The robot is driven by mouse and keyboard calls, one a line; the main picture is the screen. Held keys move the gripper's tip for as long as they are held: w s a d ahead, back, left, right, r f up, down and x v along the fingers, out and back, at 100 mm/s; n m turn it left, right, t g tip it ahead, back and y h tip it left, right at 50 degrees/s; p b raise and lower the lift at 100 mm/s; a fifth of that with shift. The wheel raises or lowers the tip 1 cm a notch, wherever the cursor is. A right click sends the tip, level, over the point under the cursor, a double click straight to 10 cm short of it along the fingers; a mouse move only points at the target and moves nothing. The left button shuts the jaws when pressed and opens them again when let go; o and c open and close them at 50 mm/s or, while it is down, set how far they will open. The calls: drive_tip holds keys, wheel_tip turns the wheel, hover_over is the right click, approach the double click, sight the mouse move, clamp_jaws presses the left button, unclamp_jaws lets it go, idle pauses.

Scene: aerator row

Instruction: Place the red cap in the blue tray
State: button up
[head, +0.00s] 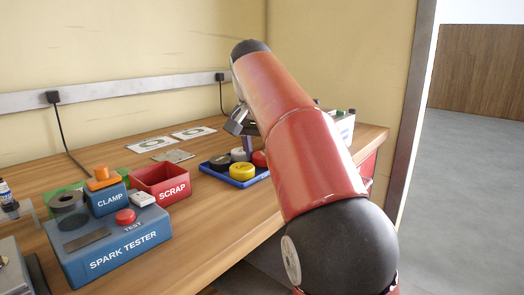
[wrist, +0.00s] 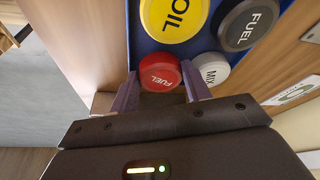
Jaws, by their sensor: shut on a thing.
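The red cap (wrist: 160,72), lettered FUEL, is between the two purple fingers of my gripper (wrist: 161,88) in the wrist view. The fingers are shut on its sides. It also shows in the head view (head: 259,158), partly hidden by my arm. The blue tray (wrist: 146,47) lies under and beyond the cap; its rim also shows in the head view (head: 236,182). The cap is at the tray's near end in the wrist view. I cannot tell whether it touches the tray floor or hangs just above it.
The tray holds a yellow OIL cap (wrist: 174,18), a black FUEL cap (wrist: 248,25) and a grey-white MIX cap (wrist: 211,68), close beside the red one. A red SCRAP bin (head: 162,182) and a blue spark tester (head: 108,245) stand left on the wooden bench (head: 215,225).

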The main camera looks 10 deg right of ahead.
drive_tip(key=shift+f, duration=0.25)
